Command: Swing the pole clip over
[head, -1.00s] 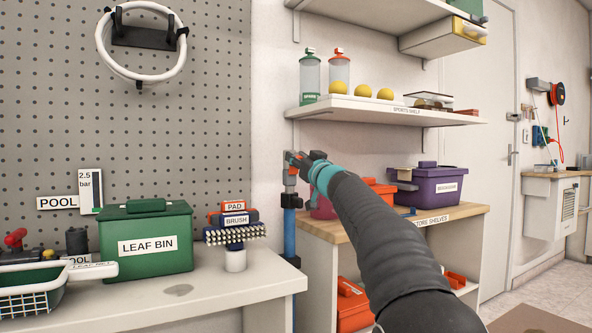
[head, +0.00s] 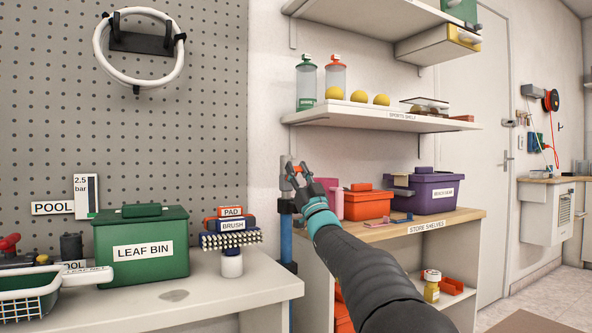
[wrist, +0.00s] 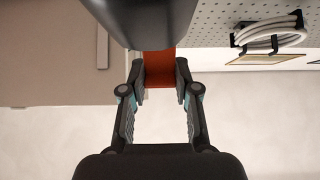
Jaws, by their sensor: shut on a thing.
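The blue pole (head: 286,237) stands upright against the wall, just past the right end of the bench. Its grey upper end (head: 285,168) shows beside my fingers. My gripper (head: 294,171) is at the top of the pole, with the arm reaching up from the lower right. In the wrist view my gripper (wrist: 159,82) has its fingertips on either side of a flat orange-red piece, the pole clip (wrist: 159,68). My gripper is shut on it. In the head view my fingers hide most of the clip. The dark wrist body hides its upper part in the wrist view.
The store shelves (head: 440,222) hold a pink item (head: 326,186), an orange box (head: 367,203) and a purple bin (head: 432,192), close right of my arm. The sports shelf (head: 390,119) juts out above. The bench left carries the green leaf bin (head: 142,250) and brushes (head: 231,233).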

